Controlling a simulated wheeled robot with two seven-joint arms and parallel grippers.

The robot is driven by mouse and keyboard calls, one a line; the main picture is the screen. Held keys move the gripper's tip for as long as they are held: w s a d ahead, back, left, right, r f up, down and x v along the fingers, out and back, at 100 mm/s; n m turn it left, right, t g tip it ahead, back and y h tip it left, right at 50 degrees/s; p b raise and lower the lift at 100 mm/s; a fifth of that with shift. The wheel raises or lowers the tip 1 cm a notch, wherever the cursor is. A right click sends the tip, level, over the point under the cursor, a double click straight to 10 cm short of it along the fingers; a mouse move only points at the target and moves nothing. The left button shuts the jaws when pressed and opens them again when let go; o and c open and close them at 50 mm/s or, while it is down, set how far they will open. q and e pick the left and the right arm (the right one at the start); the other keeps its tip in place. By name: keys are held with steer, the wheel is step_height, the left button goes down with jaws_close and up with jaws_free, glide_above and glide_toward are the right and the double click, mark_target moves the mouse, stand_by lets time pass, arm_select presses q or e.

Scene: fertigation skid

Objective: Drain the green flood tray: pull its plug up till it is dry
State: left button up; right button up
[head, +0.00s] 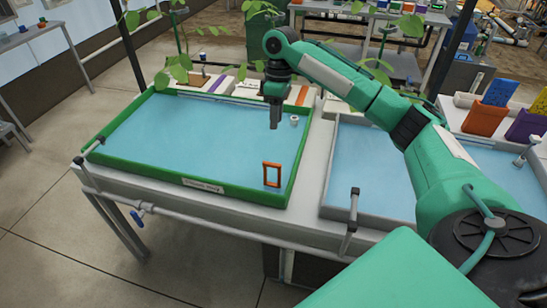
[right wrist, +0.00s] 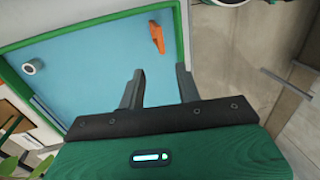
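The green flood tray (head: 205,187) sits on a pale bench, holding blue water; its green rim also shows in the right wrist view (right wrist: 184,35). An orange upright loop handle, which looks like the plug (head: 272,164), stands in the water near the tray's front right corner; it also shows in the right wrist view (right wrist: 157,38). My right gripper (head: 275,127) points down over the tray, behind the plug and apart from it. In the right wrist view its two fingers (right wrist: 160,83) are spread with nothing between them. My left gripper is not in view.
A small white cylinder (head: 294,120) stands in the water near the tray's right side. A second, grey-rimmed tray (head: 335,190) of water is to the right. A pipe with a blue valve (head: 137,217) runs along the bench front. Plants stand behind.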

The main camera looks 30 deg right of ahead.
steer(key=f, duration=0.4)
steer(key=s+a+f+p, duration=0.1)
steer(key=f, duration=0.4)
steer(key=a+f, duration=0.1)
steer(key=f, duration=0.3)
steer(key=shift+s+f+p, duration=0.25)
steer(key=shift+s+p, duration=0.05)
steer(key=shift+s, duration=0.1)
jaws_close()
